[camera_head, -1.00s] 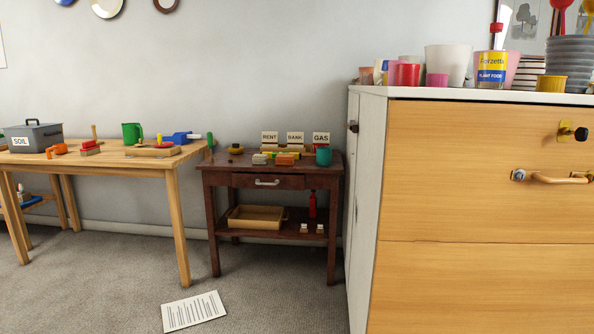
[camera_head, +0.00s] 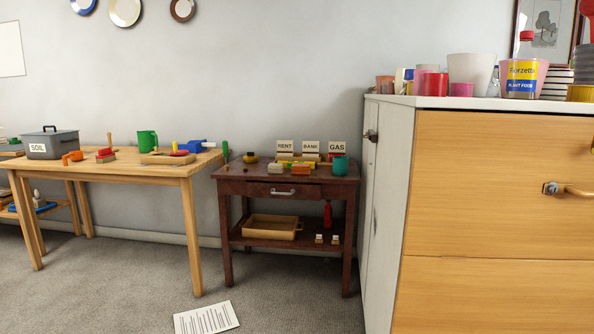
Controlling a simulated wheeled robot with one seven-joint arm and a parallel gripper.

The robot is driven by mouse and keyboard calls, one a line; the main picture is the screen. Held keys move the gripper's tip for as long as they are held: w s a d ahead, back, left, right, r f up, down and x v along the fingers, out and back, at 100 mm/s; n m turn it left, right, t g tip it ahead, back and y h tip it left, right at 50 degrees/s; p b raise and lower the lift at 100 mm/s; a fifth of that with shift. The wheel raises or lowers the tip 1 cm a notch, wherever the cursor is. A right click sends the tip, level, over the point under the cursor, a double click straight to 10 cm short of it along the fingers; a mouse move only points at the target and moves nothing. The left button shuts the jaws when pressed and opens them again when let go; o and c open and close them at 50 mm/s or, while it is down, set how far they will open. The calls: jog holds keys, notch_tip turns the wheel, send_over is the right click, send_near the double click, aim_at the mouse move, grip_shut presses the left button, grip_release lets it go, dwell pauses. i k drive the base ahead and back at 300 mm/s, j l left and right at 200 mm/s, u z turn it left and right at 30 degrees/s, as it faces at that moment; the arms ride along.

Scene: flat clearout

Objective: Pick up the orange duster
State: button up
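A small orange block (camera_head: 300,169) lies near the front of the dark brown side table's top (camera_head: 232,174). It may be the orange duster, but it is too small to be sure. An orange object (camera_head: 73,157) of unclear shape lies on the light wooden table at left. A red-topped item like a brush (camera_head: 105,155) lies beside it. My gripper is not in view.
The brown table also bears RENT, BANK and GAS cards (camera_head: 311,147) and a teal mug (camera_head: 340,165). A tall wooden cabinet (camera_head: 480,190) stands close at right. A printed sheet (camera_head: 206,319) lies on the grey carpet (camera_head: 270,290), otherwise clear in front.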

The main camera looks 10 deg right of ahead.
aim_at(297, 169)
jog(key=i+j, duration=0.45)
jog(key=i+j+z, duration=0.15)
jog(key=i+j, duration=0.3)
jog(key=j, duration=0.15)
jog(key=i+j, duration=0.45)
jog(key=j+z, duration=0.05)
jog(key=j, duration=0.05)
